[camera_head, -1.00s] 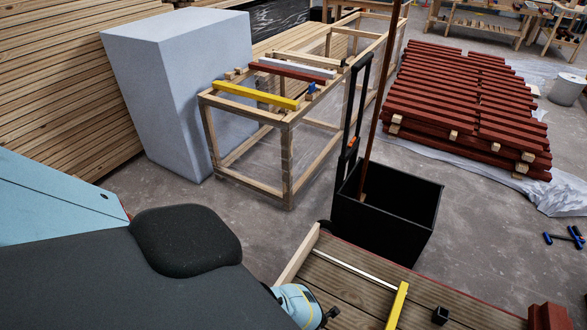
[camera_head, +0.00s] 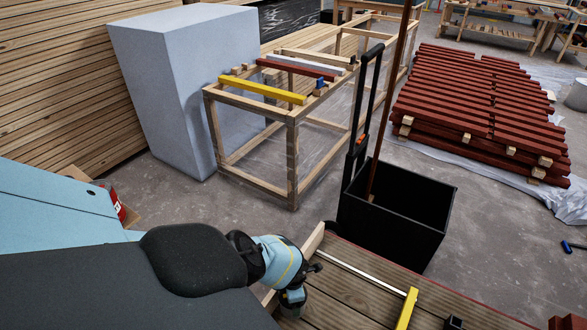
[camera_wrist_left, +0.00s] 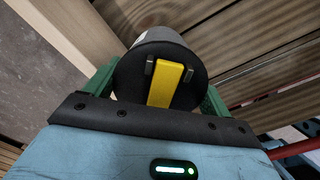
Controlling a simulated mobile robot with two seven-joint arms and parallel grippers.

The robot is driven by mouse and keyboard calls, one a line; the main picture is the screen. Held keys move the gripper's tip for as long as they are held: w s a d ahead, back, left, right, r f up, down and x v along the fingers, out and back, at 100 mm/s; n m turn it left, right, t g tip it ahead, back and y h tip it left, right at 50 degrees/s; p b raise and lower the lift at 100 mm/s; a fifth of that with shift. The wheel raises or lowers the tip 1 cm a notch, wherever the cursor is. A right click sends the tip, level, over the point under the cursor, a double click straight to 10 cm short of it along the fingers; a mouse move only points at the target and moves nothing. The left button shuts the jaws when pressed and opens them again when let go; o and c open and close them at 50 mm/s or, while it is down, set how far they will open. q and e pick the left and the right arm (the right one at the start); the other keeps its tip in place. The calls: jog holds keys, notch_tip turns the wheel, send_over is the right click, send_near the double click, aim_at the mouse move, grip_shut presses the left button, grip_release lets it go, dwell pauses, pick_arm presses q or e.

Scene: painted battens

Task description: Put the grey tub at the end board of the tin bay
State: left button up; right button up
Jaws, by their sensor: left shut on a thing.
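My left gripper (camera_wrist_left: 156,88) has its green fingers on both sides of a dark grey round tub (camera_wrist_left: 130,78) and is shut on it. A yellow strip crosses the tub's near face in the left wrist view. In the head view my left gripper (camera_head: 292,310) hangs over the left end of the plank deck (camera_head: 345,298); the tub is mostly hidden there. A pale end board (camera_head: 313,240) edges the deck and also shows beside the tub in the left wrist view (camera_wrist_left: 75,32). I cannot tell whether the tub touches the deck. My right gripper is out of view.
A white strip (camera_head: 355,268) and a yellow batten (camera_head: 407,308) lie across the deck. A black bin (camera_head: 390,225) stands just behind it. A wooden frame (camera_head: 292,165) with painted battens, a pale blue block (camera_head: 170,100) and a red batten stack (camera_head: 480,110) stand farther back.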

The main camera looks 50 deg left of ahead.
pick_arm(q)
jog(key=shift+s+f+b, duration=0.1)
jog(key=shift+f+b, duration=1.3)
jog(key=shift+f, duration=0.1)
jog(key=shift+f+b, duration=0.25)
jog(key=shift+b, duration=0.05)
jog(key=shift+f, duration=0.1)
jog(key=o, duration=1)
